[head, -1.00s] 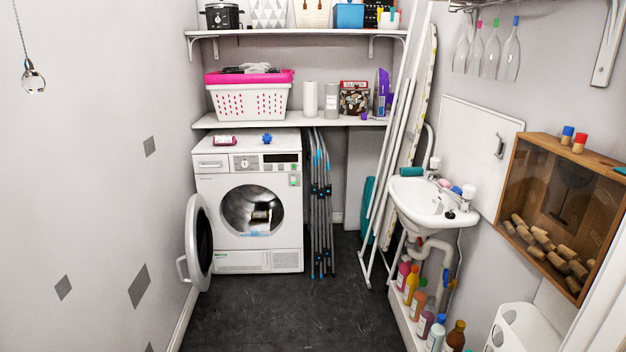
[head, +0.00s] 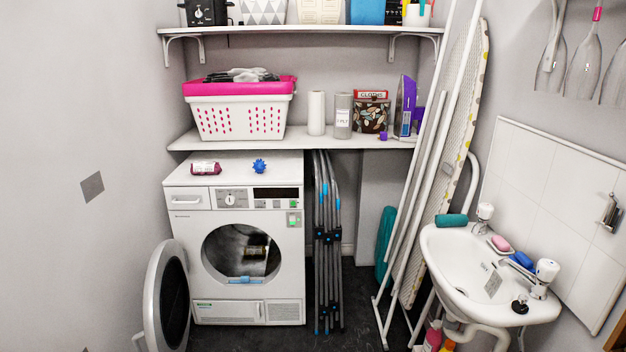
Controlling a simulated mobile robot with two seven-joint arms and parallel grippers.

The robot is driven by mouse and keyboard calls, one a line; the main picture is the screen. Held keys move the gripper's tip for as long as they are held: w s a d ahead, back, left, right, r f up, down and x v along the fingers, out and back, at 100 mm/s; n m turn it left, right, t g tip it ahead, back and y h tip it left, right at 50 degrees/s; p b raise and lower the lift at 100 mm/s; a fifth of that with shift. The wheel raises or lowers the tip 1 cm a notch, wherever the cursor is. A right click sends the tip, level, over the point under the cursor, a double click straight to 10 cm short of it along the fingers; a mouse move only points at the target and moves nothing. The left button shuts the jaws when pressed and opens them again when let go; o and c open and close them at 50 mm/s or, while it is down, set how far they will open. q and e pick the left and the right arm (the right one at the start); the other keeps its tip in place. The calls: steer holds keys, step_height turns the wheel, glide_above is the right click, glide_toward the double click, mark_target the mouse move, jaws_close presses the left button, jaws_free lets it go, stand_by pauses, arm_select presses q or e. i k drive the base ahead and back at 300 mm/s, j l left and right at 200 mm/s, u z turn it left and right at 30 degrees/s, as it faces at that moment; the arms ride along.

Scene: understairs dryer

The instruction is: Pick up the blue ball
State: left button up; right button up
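The blue ball (head: 259,166) is small and spiky. It sits on top of the white dryer (head: 240,229), near the middle of its top, to the right of a small dark red and white packet. Neither of my grippers shows in the head view.
A packet (head: 205,168) lies left of the ball. A shelf (head: 292,138) with a pink-and-white basket (head: 240,108) hangs behind and above. The dryer's round door (head: 168,295) stands open at lower left. A folded airer (head: 326,240) and a sink (head: 490,275) are to the right.

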mark_target(260, 166)
steer(key=i+u, duration=0.15)
steer(key=i, duration=0.25)
steer(key=i+l+u, duration=0.15)
steer(key=i, duration=0.3)
steer(key=i+l+u, duration=0.15)
steer(key=i, duration=0.25)
